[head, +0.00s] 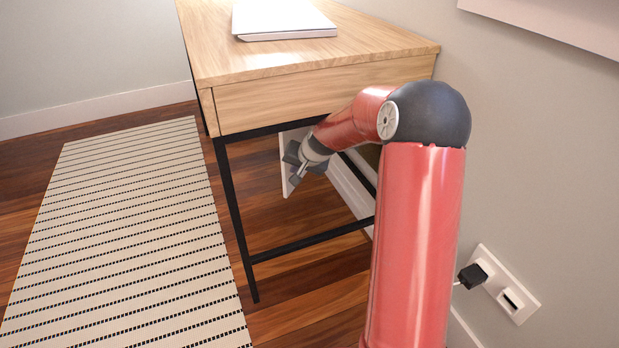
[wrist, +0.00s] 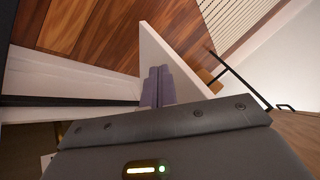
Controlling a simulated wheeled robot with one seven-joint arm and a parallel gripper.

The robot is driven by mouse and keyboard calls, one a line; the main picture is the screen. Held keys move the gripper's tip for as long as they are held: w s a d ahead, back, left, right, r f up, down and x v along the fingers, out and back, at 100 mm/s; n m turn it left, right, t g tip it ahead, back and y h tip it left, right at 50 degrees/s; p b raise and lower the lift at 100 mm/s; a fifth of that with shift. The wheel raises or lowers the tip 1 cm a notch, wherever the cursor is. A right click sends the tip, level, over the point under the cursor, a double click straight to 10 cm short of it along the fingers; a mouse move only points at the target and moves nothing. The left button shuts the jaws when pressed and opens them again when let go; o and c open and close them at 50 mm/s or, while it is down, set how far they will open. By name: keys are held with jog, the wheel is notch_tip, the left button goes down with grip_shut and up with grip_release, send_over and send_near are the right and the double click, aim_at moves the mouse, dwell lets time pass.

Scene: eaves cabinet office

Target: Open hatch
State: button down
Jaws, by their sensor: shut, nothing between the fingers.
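The hatch (head: 287,138) is a white panel under the desk, partly hidden behind my gripper in the head view. In the wrist view the hatch (wrist: 185,62) is a thin white panel seen nearly edge-on, standing out at an angle from the pale wall side. My gripper (head: 297,178) reaches under the desk beside the panel. In the wrist view its two dark fingers (wrist: 157,80) are together with nothing between them, right against or very close to the panel's left face. I cannot tell whether they touch. The hinge is not clear.
The wooden desk (head: 320,98) stands above my forearm, with a black leg (head: 235,215) and low bars nearby. A white laptop-like object (head: 282,18) lies on top. A striped rug (head: 125,235) covers the floor at left. A wall socket with a plug (head: 472,276) is at right.

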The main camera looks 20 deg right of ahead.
jog(key=s+d+r, duration=0.2)
jog(key=s+d, duration=0.1)
jog(key=s, duration=1)
jog(key=w+d+r+n+t+h+p, duration=0.1)
jog(key=w+d+r+n+t+h, duration=0.15)
jog(key=w+d+t, duration=0.4)
jog(key=w+d+r+n+t+h+p, duration=0.1)
jog(key=w+d+r+h+p, duration=0.2)
jog(key=d, duration=0.7)
jog(key=n+g+y+p, duration=0.1)
jog(key=n+g+y, duration=0.1)
jog(key=n+y, duration=1.15)
send_near(284, 136)
jog(key=w+a+y, duration=0.1)
jog(key=w+a+f+m, duration=0.1)
jog(key=w, duration=0.1)
jog(key=w+a+m+y, duration=0.1)
jog(key=w+a, duration=0.1)
jog(key=shift+w+f+y+b, duration=0.15)
jog(key=shift+f+y+b, duration=0.05)
jog(key=shift+y+b, duration=0.15)
jog(key=shift+a, duration=0.1)
